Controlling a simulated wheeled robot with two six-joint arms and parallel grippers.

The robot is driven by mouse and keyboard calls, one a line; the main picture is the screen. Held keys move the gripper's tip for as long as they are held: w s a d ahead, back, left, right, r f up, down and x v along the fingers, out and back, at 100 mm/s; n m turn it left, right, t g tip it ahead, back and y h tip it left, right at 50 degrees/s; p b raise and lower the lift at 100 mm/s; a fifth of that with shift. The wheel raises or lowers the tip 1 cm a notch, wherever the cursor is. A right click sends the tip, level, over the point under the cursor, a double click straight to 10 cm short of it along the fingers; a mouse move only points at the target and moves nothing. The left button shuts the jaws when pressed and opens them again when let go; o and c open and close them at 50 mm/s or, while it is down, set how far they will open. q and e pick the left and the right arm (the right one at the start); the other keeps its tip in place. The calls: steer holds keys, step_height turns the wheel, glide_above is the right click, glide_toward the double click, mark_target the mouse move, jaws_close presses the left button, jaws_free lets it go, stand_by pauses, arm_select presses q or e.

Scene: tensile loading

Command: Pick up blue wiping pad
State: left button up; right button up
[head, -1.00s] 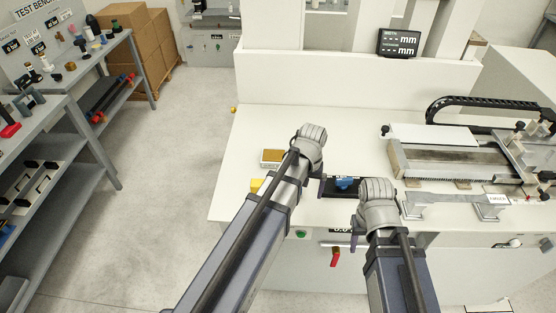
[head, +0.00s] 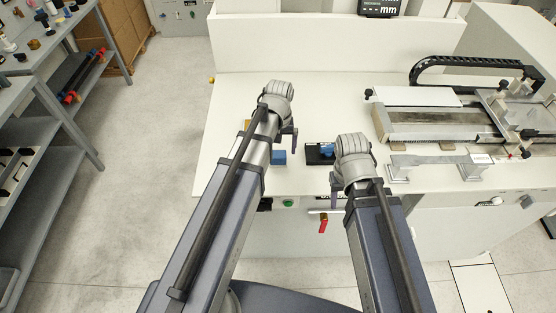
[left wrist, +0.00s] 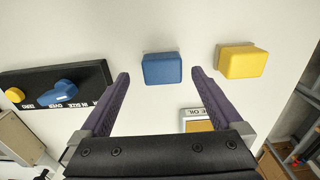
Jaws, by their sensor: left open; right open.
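The blue wiping pad (head: 279,157) lies on the white bench near its front edge, just right of my left forearm. In the left wrist view the blue pad (left wrist: 161,68) is ahead, between the lines of the two purple fingers of my left gripper (left wrist: 160,76). The left gripper is open and empty; I cannot tell its height above the bench. In the head view it is mostly hidden by its wrist, with one finger showing beside the pad. My right gripper (head: 335,192) is open near the bench's front edge, largely hidden by its wrist.
A yellow pad (left wrist: 242,62) lies beside the blue one. A black panel (left wrist: 85,84) with a blue knob (left wrist: 57,94) is on the other side. An open box with tan content (left wrist: 198,125) is close to the left gripper. A metal fixture (head: 437,120) occupies the bench's right.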

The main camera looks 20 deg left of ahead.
mark_target(278, 154)
arm_select(q)
steer(key=shift+w+a+f+b, duration=0.1)
steer(key=shift+f+b, duration=1.2)
steer(key=shift+f, duration=0.05)
steer(key=shift+w+a+f+b, duration=0.1)
steer(key=shift+f+b, duration=1.15)
steer(key=shift+f, duration=0.05)
steer(key=shift+r, duration=0.1)
steer(key=c, duration=1.3)
